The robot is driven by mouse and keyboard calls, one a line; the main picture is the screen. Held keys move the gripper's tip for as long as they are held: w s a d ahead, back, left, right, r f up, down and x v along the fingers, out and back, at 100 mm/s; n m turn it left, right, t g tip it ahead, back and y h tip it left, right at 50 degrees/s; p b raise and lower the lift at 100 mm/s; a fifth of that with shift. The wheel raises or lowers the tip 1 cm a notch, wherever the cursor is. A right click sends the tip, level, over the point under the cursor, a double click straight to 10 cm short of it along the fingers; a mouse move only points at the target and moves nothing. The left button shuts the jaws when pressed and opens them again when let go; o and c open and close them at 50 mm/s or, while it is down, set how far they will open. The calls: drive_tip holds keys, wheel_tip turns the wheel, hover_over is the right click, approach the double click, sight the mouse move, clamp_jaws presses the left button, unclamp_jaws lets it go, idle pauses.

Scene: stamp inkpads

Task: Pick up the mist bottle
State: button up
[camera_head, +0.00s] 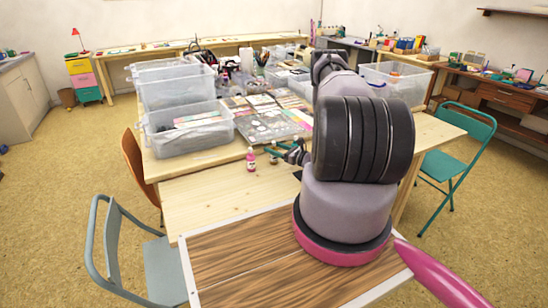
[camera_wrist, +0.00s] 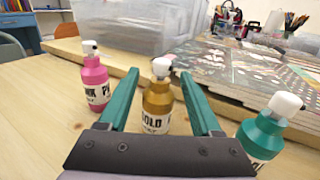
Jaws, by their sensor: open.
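Three small labelled bottles stand upright on the wooden table in the wrist view: a pink one (camera_wrist: 96,82) at left, a gold one (camera_wrist: 157,103) in the middle and a teal one (camera_wrist: 262,135) at right. The pink bottle also shows in the head view (camera_head: 250,161). I cannot tell which one is the mist bottle. My gripper (camera_wrist: 159,73) has teal fingers and is open. Its fingers appear on either side of the gold bottle, with gaps visible. The gripper hides the gold bottle's base, and the teal bottle is cut by the frame edge.
A clear plastic bin (camera_head: 188,128) stands behind the bottles at left. A raised board with flat sheets (camera_wrist: 255,65) lies behind and to the right of the gold bottle. The pink and teal bottles flank my fingers. The front left tabletop (camera_head: 205,203) is clear.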

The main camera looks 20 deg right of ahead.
clamp_jaws()
idle(0.3)
drive_tip(key=shift+s, duration=0.1)
